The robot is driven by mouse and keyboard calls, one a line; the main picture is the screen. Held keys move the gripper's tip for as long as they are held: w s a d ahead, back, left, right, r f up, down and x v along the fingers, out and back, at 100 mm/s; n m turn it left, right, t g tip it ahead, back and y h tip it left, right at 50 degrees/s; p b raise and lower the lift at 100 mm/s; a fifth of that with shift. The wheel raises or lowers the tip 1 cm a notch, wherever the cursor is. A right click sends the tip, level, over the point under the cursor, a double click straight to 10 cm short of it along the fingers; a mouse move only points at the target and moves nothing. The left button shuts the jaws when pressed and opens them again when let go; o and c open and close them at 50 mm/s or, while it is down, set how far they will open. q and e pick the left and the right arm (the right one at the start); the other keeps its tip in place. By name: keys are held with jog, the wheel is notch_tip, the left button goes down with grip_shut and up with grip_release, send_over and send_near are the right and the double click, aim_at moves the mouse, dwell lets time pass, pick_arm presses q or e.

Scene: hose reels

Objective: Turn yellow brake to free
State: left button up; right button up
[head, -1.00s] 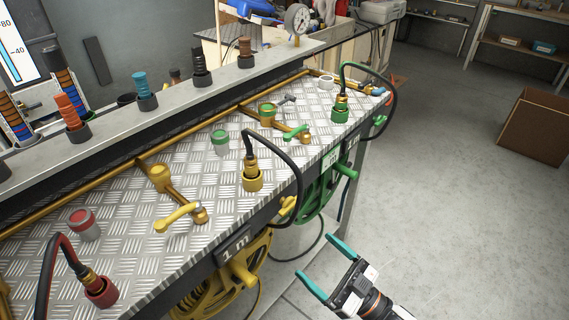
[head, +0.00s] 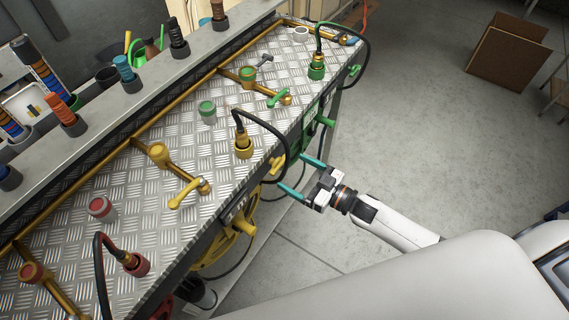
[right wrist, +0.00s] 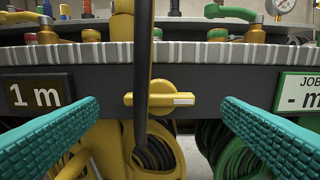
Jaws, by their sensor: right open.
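The yellow brake knob (right wrist: 160,99) sits on the dark front panel of the bench. It lies horizontal, with a white mark on its right half, and a dark hose hangs down across its left part. In the head view the knob (head: 278,166) is on the front edge, below the yellow hose fitting. My right gripper (head: 291,172) is open and empty, facing the panel with its teal fingers on either side of the knob. In the right wrist view the fingers (right wrist: 160,102) stand well apart from the knob. My left gripper is not in view.
The hose (head: 274,127) loops from the yellow fitting over the bench edge. The yellow reel (head: 222,250) is below. A yellow lever (head: 188,193) stands on the metal bench top (head: 225,160). A green label (right wrist: 299,94) is to the right. Floor beside the bench is open.

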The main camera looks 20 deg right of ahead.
aim_at(281, 166)
jog(key=shift+x, duration=2.15)
jog(key=shift+c, duration=0.3)
jog(key=c, duration=0.9)
